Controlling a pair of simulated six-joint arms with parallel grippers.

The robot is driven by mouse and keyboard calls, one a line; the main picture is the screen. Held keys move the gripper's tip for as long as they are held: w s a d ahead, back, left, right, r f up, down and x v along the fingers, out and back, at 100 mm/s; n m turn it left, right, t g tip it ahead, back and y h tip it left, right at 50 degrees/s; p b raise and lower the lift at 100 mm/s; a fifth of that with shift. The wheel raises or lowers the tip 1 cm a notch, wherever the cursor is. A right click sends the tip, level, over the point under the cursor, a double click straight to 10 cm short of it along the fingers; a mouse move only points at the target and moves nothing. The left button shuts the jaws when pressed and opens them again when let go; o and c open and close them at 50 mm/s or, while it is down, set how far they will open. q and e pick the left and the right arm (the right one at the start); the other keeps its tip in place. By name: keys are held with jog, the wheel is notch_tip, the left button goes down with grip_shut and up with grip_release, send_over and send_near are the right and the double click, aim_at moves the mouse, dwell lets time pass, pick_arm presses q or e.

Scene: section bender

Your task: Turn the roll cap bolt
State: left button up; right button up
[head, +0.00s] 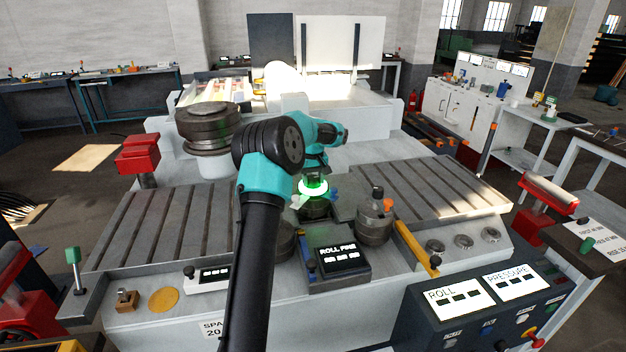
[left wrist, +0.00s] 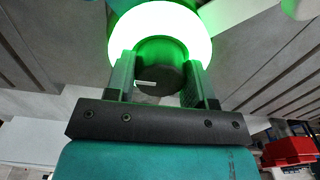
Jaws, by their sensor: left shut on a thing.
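My left gripper (head: 314,202) points down over the middle of the bender bed, below my glowing green ring. In the left wrist view its two fingers (left wrist: 161,82) stand on either side of a dark round bolt head (left wrist: 158,76) with a small pale mark, and are shut on it. This looks like the roll cap bolt. In the head view the bolt is hidden by the gripper and ring, and the cap under it is mostly hidden. My right gripper is in neither view.
A dark roll (head: 374,222) with an upright knob stands close to the right of the gripper. The ROLL FINE box (head: 338,258) sits just in front. A large stacked roll (head: 207,125) stands at the back left. Slotted plates (head: 430,190) lie either side.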

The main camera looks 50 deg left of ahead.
aim_at(313, 177)
pick_arm(q)
jog(key=n, duration=0.6)
jog(key=shift+n, duration=0.3)
dwell(0.4)
jog(key=o, duration=0.9)
notch_tip(313, 177, up, 18)
jog(key=shift+f, duration=0.25)
